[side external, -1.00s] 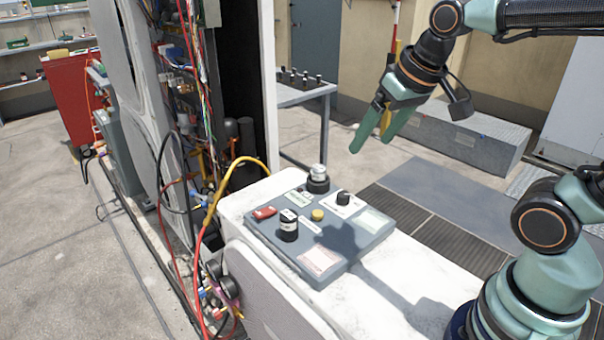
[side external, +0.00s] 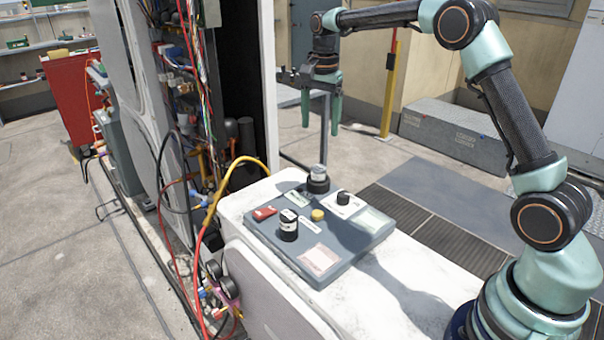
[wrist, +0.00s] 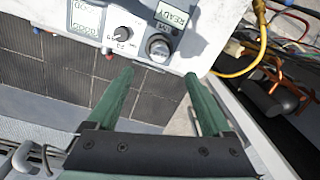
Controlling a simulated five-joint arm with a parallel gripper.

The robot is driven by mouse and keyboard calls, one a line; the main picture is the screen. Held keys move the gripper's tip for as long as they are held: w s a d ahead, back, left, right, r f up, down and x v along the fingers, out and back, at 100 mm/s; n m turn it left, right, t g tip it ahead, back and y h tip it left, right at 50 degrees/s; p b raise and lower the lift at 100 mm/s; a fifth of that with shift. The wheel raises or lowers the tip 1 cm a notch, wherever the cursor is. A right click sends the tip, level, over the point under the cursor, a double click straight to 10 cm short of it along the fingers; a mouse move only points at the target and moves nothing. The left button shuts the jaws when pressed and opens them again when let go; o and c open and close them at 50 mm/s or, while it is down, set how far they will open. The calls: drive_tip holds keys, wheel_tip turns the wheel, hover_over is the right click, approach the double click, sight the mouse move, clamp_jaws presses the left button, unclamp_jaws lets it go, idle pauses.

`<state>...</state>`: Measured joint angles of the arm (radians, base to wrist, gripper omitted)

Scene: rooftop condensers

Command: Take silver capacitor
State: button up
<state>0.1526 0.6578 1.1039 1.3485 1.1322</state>
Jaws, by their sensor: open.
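The silver capacitor (side external: 318,172) stands upright in a dark round holder at the far corner of the grey panel (side external: 330,262). In the wrist view the silver capacitor (wrist: 159,46) shows from above, beside the READY label. My gripper (side external: 321,124) is open and empty, pointing down above the capacitor with a clear gap. In the wrist view my gripper (wrist: 158,75) has its green fingers spread, with the capacitor just beyond the tips, between their lines.
A yellow hose (side external: 226,186) and the open cabinet lie to the left. The air above the panel is free.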

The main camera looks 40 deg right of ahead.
sight(319, 167)
drive_tip(key=shift+m, duration=0.5)
drive_tip(key=f, duration=1.4)
drive_tip(key=shift+w+d, duration=0.35)
drive_tip(key=shift+d, duration=0.05)
drive_tip(key=shift+r, duration=0.1)
clamp_jaws()
